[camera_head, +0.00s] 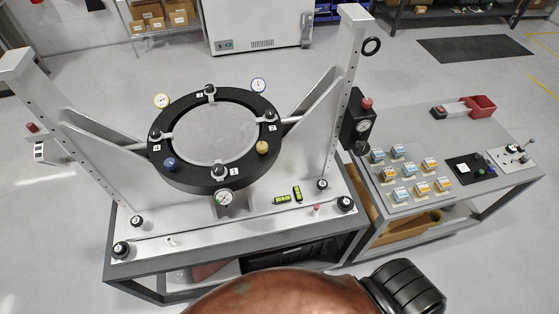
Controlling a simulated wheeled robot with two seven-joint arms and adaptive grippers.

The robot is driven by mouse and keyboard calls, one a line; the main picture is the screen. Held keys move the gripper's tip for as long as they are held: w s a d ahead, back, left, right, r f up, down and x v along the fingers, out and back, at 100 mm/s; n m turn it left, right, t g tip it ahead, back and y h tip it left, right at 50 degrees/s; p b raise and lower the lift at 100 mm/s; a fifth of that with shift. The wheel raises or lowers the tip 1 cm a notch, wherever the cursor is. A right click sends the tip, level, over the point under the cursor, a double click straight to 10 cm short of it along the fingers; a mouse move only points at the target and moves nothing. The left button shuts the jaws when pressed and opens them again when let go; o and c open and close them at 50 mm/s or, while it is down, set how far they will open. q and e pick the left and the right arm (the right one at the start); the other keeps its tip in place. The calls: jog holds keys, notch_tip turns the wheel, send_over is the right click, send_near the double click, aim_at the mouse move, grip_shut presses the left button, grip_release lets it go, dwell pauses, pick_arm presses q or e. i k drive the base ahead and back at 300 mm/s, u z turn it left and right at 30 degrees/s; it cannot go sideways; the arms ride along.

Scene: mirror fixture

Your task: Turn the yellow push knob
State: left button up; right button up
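The yellow push knob (262,147) sits on the right front part of the black ring (177,180) of the mirror fixture. A round grey plate (213,133) fills the ring's middle. A blue knob (169,163) sits on the ring's left front part, and black knobs such as the front one (219,171) stand around the ring. Nothing touches the yellow knob, and its top is in clear view. Neither of my grippers shows in the head view.
Tall grey uprights stand left (42,88) and right (346,75) of the ring. Dial gauges surround the ring.

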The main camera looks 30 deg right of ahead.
aim_at(262, 148)
jog(key=k, duration=0.85)
jog(key=z, duration=0.05)
jog(key=i, duration=0.6)
jog(key=z, duration=0.4)
